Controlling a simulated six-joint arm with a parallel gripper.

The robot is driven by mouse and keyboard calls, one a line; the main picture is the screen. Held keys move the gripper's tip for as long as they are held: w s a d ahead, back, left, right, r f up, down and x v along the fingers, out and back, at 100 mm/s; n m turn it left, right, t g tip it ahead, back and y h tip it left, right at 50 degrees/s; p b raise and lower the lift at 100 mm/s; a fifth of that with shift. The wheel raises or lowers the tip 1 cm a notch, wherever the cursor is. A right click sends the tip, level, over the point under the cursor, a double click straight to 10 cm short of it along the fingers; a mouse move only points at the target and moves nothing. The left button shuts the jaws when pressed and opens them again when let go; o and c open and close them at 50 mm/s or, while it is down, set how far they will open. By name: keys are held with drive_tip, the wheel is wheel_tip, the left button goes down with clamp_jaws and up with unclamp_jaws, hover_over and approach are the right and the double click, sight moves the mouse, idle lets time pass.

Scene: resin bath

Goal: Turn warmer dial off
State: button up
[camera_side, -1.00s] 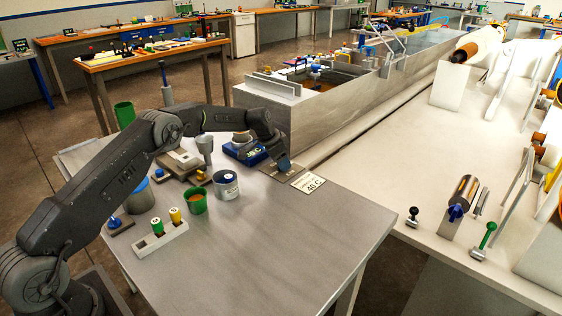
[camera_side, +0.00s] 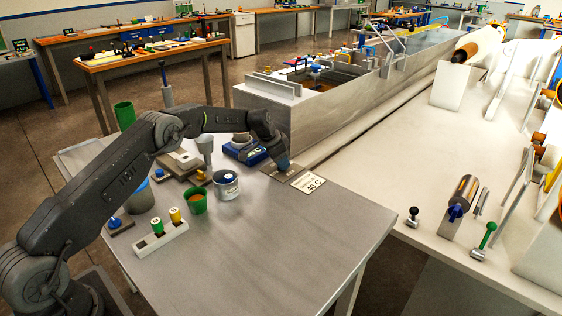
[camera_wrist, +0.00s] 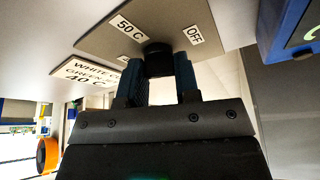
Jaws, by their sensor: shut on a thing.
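The warmer dial (camera_wrist: 157,61) is a black knob on a grey plate (camera_wrist: 105,42) in the wrist view. The plate carries a "50 C" label (camera_wrist: 129,27), an "OFF" label (camera_wrist: 193,34) and a third label mostly hidden. My gripper (camera_wrist: 156,72) has its two blue fingers on either side of the knob and is shut on it. The knob's pointer is not clear. In the side view my gripper (camera_side: 284,168) is down at the plate beside the blue warmer (camera_side: 246,152) and hides the dial.
A white "40 C" card (camera_side: 308,183) lies right of the dial plate. A grey can (camera_side: 226,185), a green cup (camera_side: 196,200) and a white rack (camera_side: 160,238) stand left of it. The bath wall (camera_side: 330,115) rises close behind. The table's front right is clear.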

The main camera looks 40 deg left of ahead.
drive_tip(key=n+y, duration=0.1)
drive_tip(key=n, duration=0.3)
drive_tip(key=shift+d+n+t+y, duration=0.1)
drive_tip(key=shift+n+t+y, duration=0.2)
drive_tip(key=shift+n+y, duration=0.1)
drive_tip(key=o, duration=0.9)
drive_tip(key=v, duration=1.4)
drive_tip(key=shift+w, duration=0.1)
